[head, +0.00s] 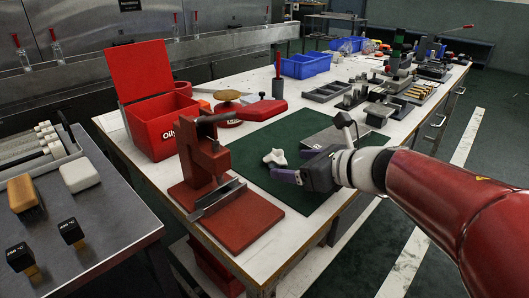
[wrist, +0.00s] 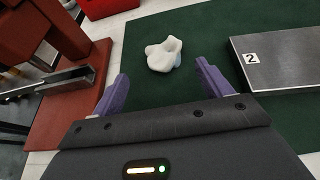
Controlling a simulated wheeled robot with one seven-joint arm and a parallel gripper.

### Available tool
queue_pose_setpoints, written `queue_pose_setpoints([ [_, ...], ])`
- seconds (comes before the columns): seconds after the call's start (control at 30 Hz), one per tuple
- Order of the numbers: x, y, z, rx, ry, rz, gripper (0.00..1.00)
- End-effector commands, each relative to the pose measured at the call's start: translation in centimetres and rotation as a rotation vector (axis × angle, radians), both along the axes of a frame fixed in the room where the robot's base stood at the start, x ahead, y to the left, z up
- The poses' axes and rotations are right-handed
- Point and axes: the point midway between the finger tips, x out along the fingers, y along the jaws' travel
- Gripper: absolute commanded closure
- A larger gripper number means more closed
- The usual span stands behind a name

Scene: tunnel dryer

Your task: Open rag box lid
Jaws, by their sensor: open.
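The red rag box (head: 160,125), with "Oily" lettering on its front, stands at the left of the white bench. Its red lid (head: 143,72) stands raised, tilted up at the back of the box, and the box mouth is uncovered. My gripper (head: 287,176) is over the green mat, to the right of the box and well apart from it. In the wrist view my gripper (wrist: 160,92) shows two purple fingers spread apart with nothing between them. A white lobed knob (head: 275,158) lies on the mat just beyond the fingertips; it also shows in the wrist view (wrist: 164,54).
A red press-like fixture (head: 209,165) stands between the box and my gripper. A metal plate marked 2 (wrist: 285,62) lies on the green mat (wrist: 205,25). Blue bins (head: 305,66) and several tools stand farther back. A grey cart (head: 95,235) is at left.

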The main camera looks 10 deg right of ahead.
Motion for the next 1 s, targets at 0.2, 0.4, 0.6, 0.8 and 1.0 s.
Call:
queue_pose_setpoints([
  [0.2,3.0,1.3,-1.0,0.001,0.003,0.0,0.22],
  [0.4,3.9,1.9,-1.4,0.001,0.001,-0.003,0.22],
  [0.6,3.9,1.9,-1.4,0.001,0.0,-0.003,0.26],
  [0.8,3.9,1.9,-1.4,0.001,0.0,-0.003,0.52],
  [1.0,3.9,1.9,-1.4,0.002,0.0,-0.003,0.7],
])
